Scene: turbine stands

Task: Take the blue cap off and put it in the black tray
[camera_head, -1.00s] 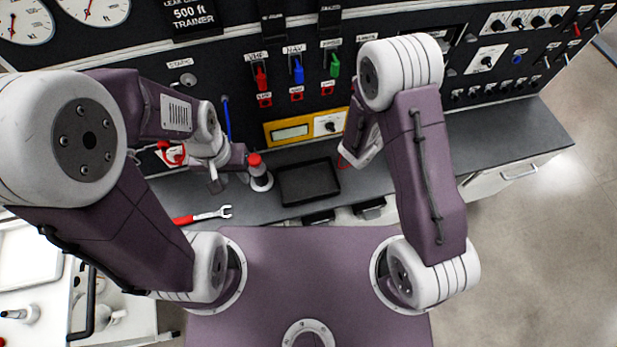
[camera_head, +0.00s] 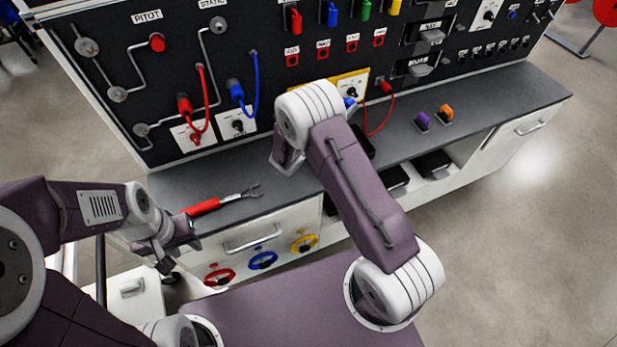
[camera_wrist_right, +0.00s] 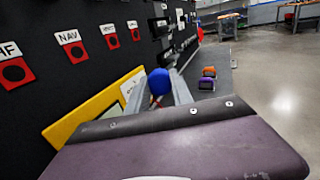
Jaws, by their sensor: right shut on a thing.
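The blue cap (camera_wrist_right: 158,80) shows as a round blue knob between the fingers of my right gripper (camera_wrist_right: 163,92), which is shut on it in front of the yellow panel. In the head view the blue cap (camera_head: 349,102) peeks out beside my right wrist, which hides the fingers. Whether the cap still touches a fitting cannot be told. The black tray (camera_head: 364,141) lies on the bench, mostly hidden behind my right arm. My left gripper (camera_head: 194,243) hangs by the bench's front edge, below the wrench's red handle; its jaw opening is unclear.
A red-handled wrench (camera_head: 215,203) lies on the bench's left part. Purple (camera_head: 422,121) and orange (camera_head: 445,113) pieces stand on the right part. Red (camera_head: 204,100) and blue (camera_head: 256,85) hoses loop from the upright panel. A red cable (camera_head: 380,122) hangs near the tray.

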